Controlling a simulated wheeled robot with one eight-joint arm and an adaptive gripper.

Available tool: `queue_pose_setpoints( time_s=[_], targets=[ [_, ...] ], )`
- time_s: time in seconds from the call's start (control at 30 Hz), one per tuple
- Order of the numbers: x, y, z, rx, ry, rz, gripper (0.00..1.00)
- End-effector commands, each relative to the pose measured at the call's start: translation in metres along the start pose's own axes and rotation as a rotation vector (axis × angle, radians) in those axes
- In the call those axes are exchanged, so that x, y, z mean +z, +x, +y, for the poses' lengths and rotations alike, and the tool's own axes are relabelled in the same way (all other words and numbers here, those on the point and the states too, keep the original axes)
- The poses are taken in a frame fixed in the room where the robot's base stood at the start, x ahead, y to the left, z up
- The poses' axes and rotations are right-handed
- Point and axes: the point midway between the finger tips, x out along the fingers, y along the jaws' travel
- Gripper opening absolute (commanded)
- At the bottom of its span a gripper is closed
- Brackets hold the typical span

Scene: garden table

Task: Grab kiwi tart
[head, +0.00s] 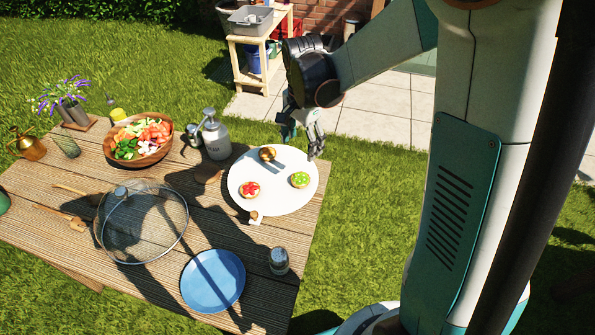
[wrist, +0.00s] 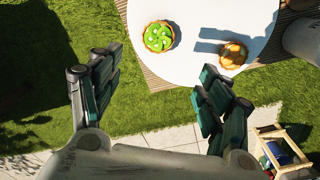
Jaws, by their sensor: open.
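The kiwi tart (head: 300,179), a small round tart with green topping, lies on the right side of a round white board (head: 268,205). It also shows at the top centre of the wrist view (wrist: 158,36), beyond my fingertips and between their lines. My gripper (head: 305,132) is open and empty. It is beside the board's far right edge, over the grass side of the table. In the wrist view its two fingers (wrist: 155,75) stand wide apart, with grass visible between them. Nothing touches the tart.
A red-topped tart (head: 250,190) and a golden-brown tart (head: 267,154) share the board. A wooden shelf (head: 262,62) stands behind.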

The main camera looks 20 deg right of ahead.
Motion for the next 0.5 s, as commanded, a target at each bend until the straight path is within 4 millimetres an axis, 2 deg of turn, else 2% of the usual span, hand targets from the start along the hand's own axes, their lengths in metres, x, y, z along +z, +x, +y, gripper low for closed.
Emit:
queue_pose_setpoints(
  time_s=[0.3, 0.5],
  targets=[
    [0.0, 0.06, 0.0, 0.0, -0.001, 0.0, 0.71],
    [0.001, 0.079, 0.0, 0.0, -0.001, 0.0, 0.71]
  ],
)
